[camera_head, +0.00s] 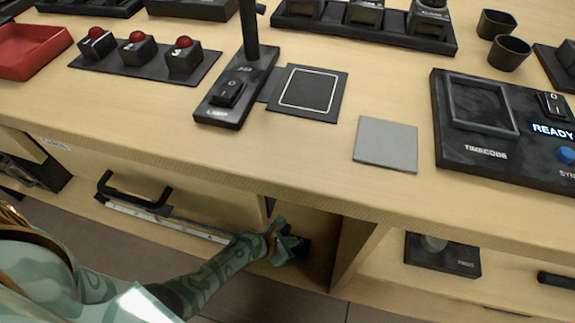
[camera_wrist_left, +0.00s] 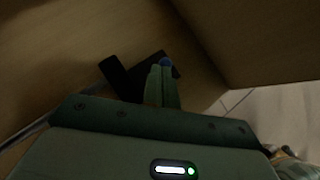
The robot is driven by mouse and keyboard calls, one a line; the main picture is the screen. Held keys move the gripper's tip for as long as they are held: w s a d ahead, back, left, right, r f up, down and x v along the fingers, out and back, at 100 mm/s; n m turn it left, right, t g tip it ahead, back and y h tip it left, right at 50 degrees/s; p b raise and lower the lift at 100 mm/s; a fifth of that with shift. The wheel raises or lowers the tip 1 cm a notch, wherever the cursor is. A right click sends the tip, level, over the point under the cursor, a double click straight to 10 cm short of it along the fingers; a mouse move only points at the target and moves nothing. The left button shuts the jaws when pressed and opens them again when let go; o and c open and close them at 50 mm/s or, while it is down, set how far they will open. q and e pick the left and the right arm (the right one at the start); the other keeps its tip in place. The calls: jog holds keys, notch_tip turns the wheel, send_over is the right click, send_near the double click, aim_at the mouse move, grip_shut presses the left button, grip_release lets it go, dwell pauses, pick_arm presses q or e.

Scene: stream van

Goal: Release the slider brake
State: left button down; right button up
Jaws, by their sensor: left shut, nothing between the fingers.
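My left gripper (camera_head: 284,240) reaches into an open compartment under the front edge of the desk. Its green fingers are shut and empty. In the left wrist view, the fingers (camera_wrist_left: 162,80) point at a dark fixture (camera_wrist_left: 115,76) with a black bar-like part, set against the wooden wall. It may be the slider brake, but no label is readable. A small blue spot (camera_wrist_left: 166,62) shows at the fingertips; contact is unclear. In the head view only a dark bit of the fixture (camera_head: 302,246) shows beside the gripper, the rest hidden. My right gripper is out of view.
A drawer front with a black handle (camera_head: 134,190) and a pale scale strip (camera_head: 170,221) lies left of the compartment. A wooden divider (camera_head: 352,250) bounds it on the right. Above, the desk carries a lamp switch (camera_head: 228,93), a grey pad (camera_head: 386,144) and a timecode box (camera_head: 480,152).

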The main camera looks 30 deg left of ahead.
pick_arm(q)
jog(key=shift+w+a+r, duration=0.15)
jog(key=shift+w+a, duration=0.05)
jog(key=shift+w, duration=0.45)
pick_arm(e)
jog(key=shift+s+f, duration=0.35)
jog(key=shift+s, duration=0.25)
